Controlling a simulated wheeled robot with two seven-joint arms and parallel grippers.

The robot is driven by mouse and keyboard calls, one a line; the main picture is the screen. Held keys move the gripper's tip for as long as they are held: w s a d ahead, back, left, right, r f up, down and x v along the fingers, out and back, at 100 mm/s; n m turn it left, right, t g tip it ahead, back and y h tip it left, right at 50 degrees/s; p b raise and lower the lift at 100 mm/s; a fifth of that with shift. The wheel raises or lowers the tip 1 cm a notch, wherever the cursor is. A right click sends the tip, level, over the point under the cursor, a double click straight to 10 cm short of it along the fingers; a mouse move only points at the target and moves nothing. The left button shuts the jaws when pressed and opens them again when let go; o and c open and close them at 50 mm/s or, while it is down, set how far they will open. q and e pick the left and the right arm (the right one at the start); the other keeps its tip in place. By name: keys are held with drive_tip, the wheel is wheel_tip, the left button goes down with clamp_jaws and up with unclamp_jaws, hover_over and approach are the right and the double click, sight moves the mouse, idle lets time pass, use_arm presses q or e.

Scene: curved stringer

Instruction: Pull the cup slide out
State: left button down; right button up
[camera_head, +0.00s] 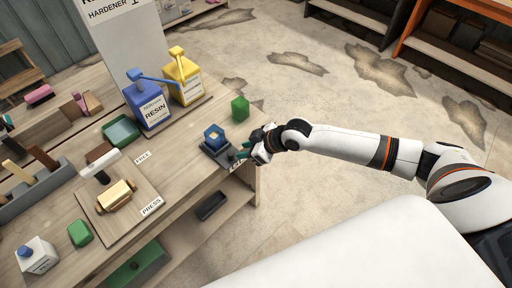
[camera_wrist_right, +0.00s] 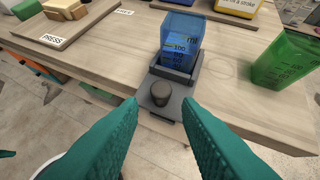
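The cup slide (camera_head: 216,152) is a dark grey tray at the table's edge with a blue measuring cup (camera_head: 213,137) standing in it. In the right wrist view the slide (camera_wrist_right: 173,107) has a round dark knob (camera_wrist_right: 161,93) at its near end, and the blue cup (camera_wrist_right: 181,42) is seated behind the knob. My right gripper (camera_head: 247,151) is at the slide's front end. In the wrist view its teal fingers (camera_wrist_right: 162,106) are spread, with the knob in the gap near the tips; no contact shows. My left gripper is not in view.
A green cup (camera_head: 240,108) stands right of the slide. Blue resin (camera_head: 148,106) and yellow hardener (camera_head: 184,84) bottles stand behind. A press board (camera_head: 120,205) lies to the left. A shelf with a black tray (camera_head: 212,206) is under the tabletop. Floor beyond the edge is clear.

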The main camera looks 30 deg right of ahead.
drive_tip(key=v, duration=0.4)
drive_tip(key=shift+s+d+r+b, duration=0.2)
drive_tip(key=shift+r+b, duration=0.1)
drive_tip(key=shift+b, duration=0.05)
drive_tip(key=shift+f, duration=0.1)
drive_tip(key=d+f+m+t+h+b, duration=0.1)
drive_tip(key=d+f+m+h, duration=0.15)
drive_tip(key=f, duration=0.75)
drive_tip(key=d+f+m+h, duration=0.15)
drive_tip(key=d+f, duration=0.25)
drive_tip(key=f, duration=0.7)
drive_tip(key=s+d+f+m+g+h, duration=0.1)
drive_tip(key=s+d+f, duration=0.1)
drive_tip(key=s+f, duration=0.65)
drive_tip(key=s+a+f+g, duration=0.2)
drive_tip(key=s+f, duration=0.4)
drive_tip(key=s, duration=0.4)
drive_tip(key=s+a+f+g+b, duration=0.1)
drive_tip(key=s+a+f, duration=0.1)
drive_tip(key=s+f, duration=0.4)
drive_tip(key=s+a+f+m+g+h, duration=0.1)
drive_tip(key=s+f, duration=0.5)
drive_tip(key=s, duration=0.9)
drive_tip(key=shift+s+a+g+b, duration=0.3)
drive_tip(key=shift+a+g, duration=0.5)
